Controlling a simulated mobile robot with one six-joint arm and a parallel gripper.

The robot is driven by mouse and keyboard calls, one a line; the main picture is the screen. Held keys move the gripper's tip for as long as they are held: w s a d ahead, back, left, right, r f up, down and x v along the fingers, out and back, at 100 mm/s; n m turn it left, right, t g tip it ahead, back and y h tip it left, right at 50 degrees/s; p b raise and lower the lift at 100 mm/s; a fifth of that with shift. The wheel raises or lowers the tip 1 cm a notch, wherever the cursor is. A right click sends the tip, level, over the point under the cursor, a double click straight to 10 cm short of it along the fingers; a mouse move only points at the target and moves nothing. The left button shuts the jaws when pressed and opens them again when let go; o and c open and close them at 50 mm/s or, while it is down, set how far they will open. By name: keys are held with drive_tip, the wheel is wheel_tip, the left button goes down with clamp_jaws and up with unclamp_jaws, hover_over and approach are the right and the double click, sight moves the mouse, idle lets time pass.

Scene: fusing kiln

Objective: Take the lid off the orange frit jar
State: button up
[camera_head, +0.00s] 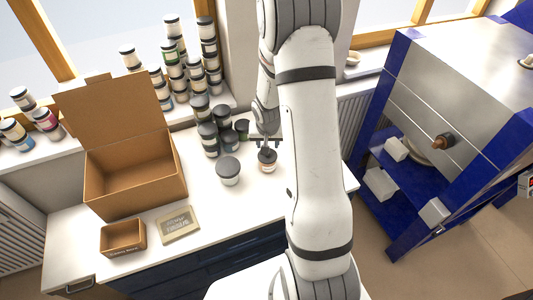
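A small jar with a dark lid and an orange-brown band (267,165) stands on the white counter, near its right part. It looks upright with its lid on. My gripper (267,147) points down right at the top of this jar. Its two small fingers look apart, one toward each side of the lid. At this size I cannot tell whether they touch the lid or grip it. My arm hides the counter just to the right of the jar.
An open cardboard box (133,181), a small box (123,237) and a sign (178,225) lie further left. A blue-framed kiln (440,110) stands at right.

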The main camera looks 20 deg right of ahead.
drive_tip(key=x, duration=0.6)
drive_tip(key=shift+f+b, duration=0.15)
drive_tip(key=shift+b, duration=0.25)
clamp_jaws()
